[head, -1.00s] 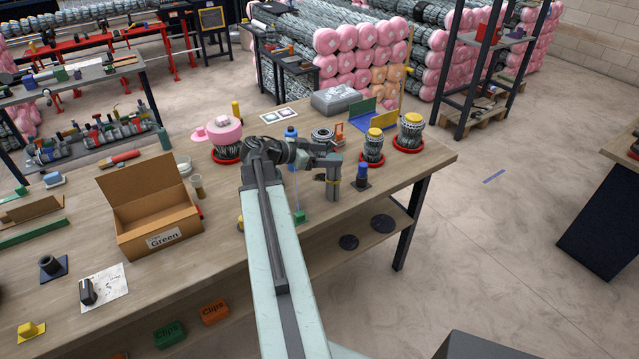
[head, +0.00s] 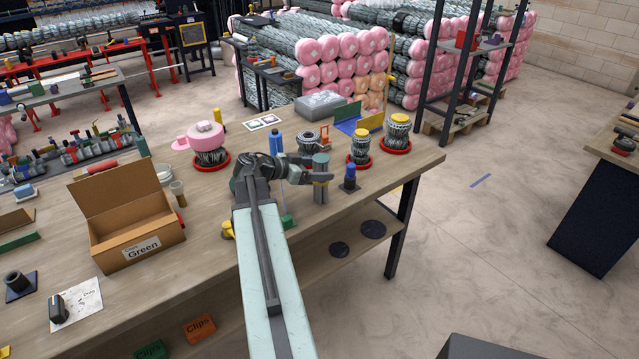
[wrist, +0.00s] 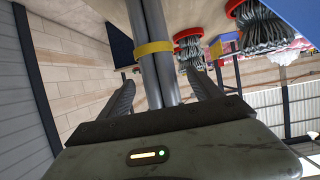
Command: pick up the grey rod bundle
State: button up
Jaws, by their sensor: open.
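The grey rod bundle (head: 320,192) stands upright on the workbench near its right end. In the wrist view the bundle (wrist: 152,20) shows as smooth grey rods with a yellow band around them. My gripper (head: 318,178) is at the bundle in the head view, with a finger showing across it. In the wrist view my gripper (wrist: 160,78) is open, with one finger on each side of the rods. A gap shows at the left finger; contact on the right cannot be told. The bundle's foot is partly out of sight.
A blue-topped part (head: 349,178) stands close to the right of the bundle. Spools in red dishes (head: 397,149) stand behind it, and a blue bottle (head: 276,142) behind my wrist. An open cardboard box (head: 136,241) is at left. The bench edge is close in front.

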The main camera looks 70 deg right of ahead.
jog(key=b+x, duration=0.1)
jog(key=x, duration=0.3)
jog(key=shift+s+d+f, duration=0.1)
jog(key=shift+d+f, duration=0.1)
grip_shut()
jog(key=shift+r, duration=0.15)
